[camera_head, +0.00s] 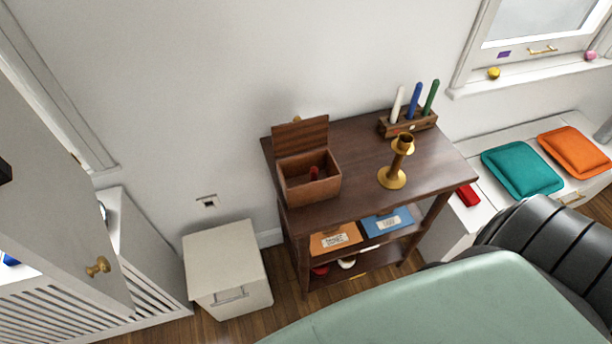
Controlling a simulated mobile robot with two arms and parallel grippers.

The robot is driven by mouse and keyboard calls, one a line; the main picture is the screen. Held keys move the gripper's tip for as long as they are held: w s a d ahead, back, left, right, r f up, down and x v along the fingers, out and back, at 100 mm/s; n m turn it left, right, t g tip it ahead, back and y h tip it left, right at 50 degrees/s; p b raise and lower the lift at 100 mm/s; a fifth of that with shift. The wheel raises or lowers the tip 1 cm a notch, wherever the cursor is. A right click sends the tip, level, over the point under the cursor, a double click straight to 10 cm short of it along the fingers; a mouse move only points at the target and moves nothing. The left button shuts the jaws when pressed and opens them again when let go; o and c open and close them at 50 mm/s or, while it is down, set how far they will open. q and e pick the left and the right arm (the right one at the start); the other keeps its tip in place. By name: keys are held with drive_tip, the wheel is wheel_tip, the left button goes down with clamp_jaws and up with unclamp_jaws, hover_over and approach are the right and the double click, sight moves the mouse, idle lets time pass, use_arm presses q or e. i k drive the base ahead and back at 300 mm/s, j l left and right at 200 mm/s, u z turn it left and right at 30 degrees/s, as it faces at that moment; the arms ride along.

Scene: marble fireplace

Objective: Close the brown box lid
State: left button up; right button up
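The brown box (311,183) stands on the left end of the dark wooden table's top. Its lid (301,136) is open, standing up along the back edge and leaning slightly. Neither of my grippers is in view.
On the dark wooden table (352,150) are a brass candlestick (398,163) and a holder (408,123) with white, blue and green candles. The lower shelves hold an orange box (335,238) and a blue box (387,223). A white cabinet (228,268) stands to the left.

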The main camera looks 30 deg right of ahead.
sight(300, 135)
drive_tip(key=k+l+z, duration=0.1)
drive_tip(key=z, duration=0.85)
drive_tip(key=k+l, duration=0.05)
drive_tip(key=k, duration=0.05)
